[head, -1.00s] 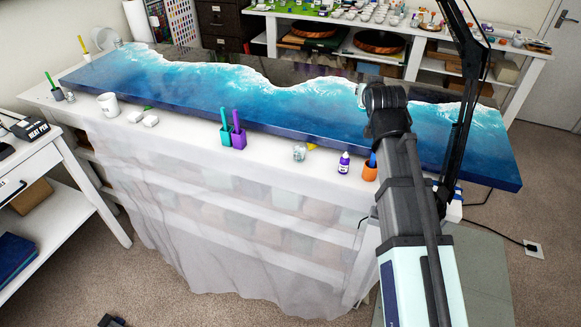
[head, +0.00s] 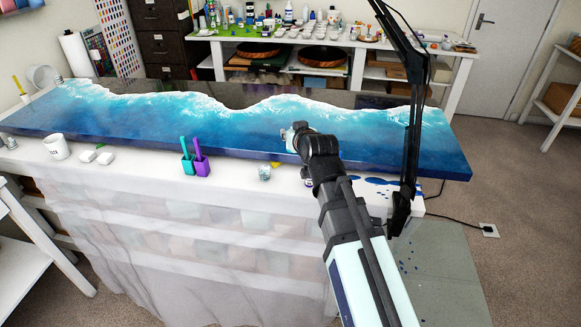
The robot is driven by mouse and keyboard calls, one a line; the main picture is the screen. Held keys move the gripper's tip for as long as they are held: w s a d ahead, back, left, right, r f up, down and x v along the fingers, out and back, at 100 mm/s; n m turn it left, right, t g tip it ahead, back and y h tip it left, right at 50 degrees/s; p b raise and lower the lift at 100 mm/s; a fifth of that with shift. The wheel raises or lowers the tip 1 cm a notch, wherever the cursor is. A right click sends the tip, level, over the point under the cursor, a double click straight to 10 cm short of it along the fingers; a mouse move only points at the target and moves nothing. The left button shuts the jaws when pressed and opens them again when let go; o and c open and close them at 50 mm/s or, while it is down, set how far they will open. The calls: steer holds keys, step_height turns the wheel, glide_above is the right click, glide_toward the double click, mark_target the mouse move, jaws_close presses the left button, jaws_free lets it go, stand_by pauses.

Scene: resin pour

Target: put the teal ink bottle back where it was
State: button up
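My gripper (head: 298,136) is over the front part of the blue wave-patterned slab, right of the middle, seen from behind my arm. A small pale bluish object (head: 287,137) shows at its left side. I cannot tell whether this is the teal ink bottle or whether the fingers close on it. The fingertips are hidden by the wrist. No other teal ink bottle can be made out with certainty. A small bottle (head: 308,182) stands on the white table's front strip, mostly hidden by my arm.
The slab (head: 190,125) fills most of the white table. Along its front stand a white mug (head: 56,147), teal (head: 187,163) and purple (head: 202,165) holders and a clear cup (head: 264,172). Blue spots (head: 378,182) lie at the right. A black jointed stand (head: 412,130) rises there.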

step_height(320, 180, down, 13)
steer(key=shift+p, duration=0.9)
steer(key=shift+f, duration=0.2)
steer(key=o, duration=1)
steer(key=shift+o, duration=0.2)
steer(key=shift+r, duration=0.15)
steer(key=b+v, duration=0.1)
steer(key=v, duration=0.3)
steer(key=shift+s+d, duration=0.1)
steer(key=shift+s, duration=0.3)
steer(key=shift+s+d+b, duration=0.1)
steer(key=shift+s+b, duration=0.05)
steer(key=shift+b, duration=2)
